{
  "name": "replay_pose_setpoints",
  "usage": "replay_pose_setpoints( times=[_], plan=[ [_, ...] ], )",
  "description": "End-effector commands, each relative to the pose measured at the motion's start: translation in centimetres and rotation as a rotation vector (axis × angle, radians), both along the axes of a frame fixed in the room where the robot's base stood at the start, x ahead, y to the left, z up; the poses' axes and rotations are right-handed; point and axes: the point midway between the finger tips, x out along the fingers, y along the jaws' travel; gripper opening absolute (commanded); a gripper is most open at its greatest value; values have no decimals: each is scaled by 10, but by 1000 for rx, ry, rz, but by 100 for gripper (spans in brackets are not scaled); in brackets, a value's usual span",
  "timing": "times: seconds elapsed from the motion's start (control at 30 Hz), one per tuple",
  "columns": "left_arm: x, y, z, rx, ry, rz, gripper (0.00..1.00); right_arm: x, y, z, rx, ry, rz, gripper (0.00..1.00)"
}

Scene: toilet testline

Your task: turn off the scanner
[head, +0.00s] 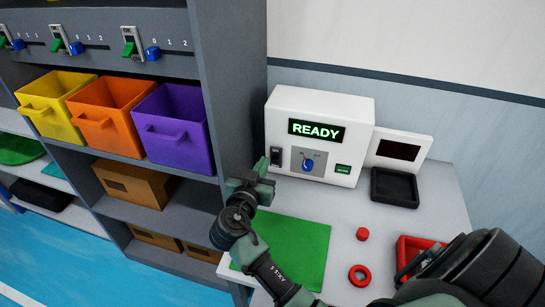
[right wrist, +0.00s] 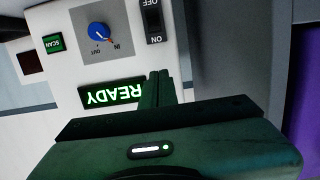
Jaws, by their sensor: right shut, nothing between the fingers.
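The white scanner (head: 318,108) stands on the table against the wall. Its screen (head: 316,130) glows green with READY, and it also shows upside down in the right wrist view (right wrist: 110,94). A black power switch (head: 276,153) is on the left of its front. In the right wrist view the switch (right wrist: 153,20) has OFF and ON labels; its rocker position is too small to tell. My right gripper (head: 264,168) is shut and empty, just in front of the scanner's left side near the switch. Its fingertips (right wrist: 160,74) appear apart from the switch. My left gripper is not in view.
The scanner front has a blue dial (head: 308,164) and a green SCAN button (head: 343,169). A black tray (head: 394,188), green mat (head: 290,247), red ring (head: 360,275) and red tray (head: 409,243) are on the table. A grey shelf (head: 232,90) with bins stands left.

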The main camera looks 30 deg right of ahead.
Motion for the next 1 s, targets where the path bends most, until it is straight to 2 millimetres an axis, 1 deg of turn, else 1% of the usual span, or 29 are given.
replay_pose_setpoints(
  times=[0.03,0.1,0.17,0.27,0.5,0.67,0.7,0.8,1.0],
  plan=[
    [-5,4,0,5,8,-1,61,0,-1,0,-1,1,-1,0],
    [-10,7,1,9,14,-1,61,2,-3,0,-1,1,-1,0],
    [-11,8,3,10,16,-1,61,5,-6,0,-3,2,-2,0],
    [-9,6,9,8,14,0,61,13,-17,0,-5,3,-1,0],
    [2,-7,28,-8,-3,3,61,46,-56,-6,-6,5,-3,0],
    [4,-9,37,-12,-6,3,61,66,-80,-12,-3,4,-2,0],
    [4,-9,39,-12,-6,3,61,62,-73,-22,-1,10,1,0],
    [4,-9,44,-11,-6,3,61,57,-68,-35,-1,7,0,0],
    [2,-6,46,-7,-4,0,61,52,-63,-49,0,3,-2,0]
  ],
)
